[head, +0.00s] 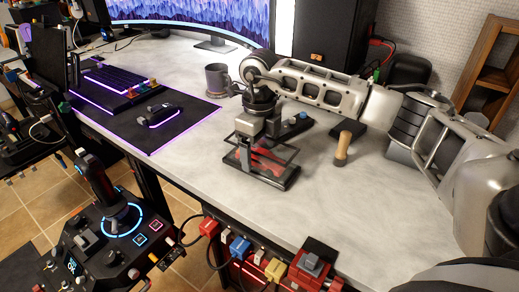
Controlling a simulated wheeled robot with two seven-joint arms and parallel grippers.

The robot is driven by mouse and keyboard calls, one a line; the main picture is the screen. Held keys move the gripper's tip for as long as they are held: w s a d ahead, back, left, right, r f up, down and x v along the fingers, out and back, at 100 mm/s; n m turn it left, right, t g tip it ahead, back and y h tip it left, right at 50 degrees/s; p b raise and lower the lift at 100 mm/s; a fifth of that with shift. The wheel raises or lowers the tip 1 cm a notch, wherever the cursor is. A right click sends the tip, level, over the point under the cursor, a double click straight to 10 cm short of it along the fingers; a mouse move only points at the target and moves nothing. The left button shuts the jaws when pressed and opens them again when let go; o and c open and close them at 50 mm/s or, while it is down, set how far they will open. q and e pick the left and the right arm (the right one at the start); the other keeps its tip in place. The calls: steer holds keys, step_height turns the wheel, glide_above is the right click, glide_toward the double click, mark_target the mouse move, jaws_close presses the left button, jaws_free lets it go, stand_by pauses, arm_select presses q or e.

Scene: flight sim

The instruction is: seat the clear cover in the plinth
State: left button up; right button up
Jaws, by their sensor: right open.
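The black plinth (287,184) sits on the grey desk near its front edge, with a red model (262,162) on it. The clear cover (284,155) is a see-through box with dark edges around and above the red model. I cannot tell whether its lower rim is inside the plinth or resting on it. My right gripper (257,134) reaches in from the right and points down at the top of the cover. It is open, its fingers at the cover's back left part. Contact is not clear. My left gripper is out of view.
A dark mug (217,79) stands behind the gripper. A wooden-handled tool (343,148) is to the right of the plinth. A black mat (146,118) with a mouse and keyboard lies to the left. Desk between plinth and mat is clear. Several coloured switches line the front edge below.

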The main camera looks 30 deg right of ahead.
mark_target(259, 143)
step_height(259, 143, up, 10)
steer(key=shift+r+p, duration=0.1)
steer(key=shift+p, duration=0.25)
steer(key=shift+r, duration=0.65)
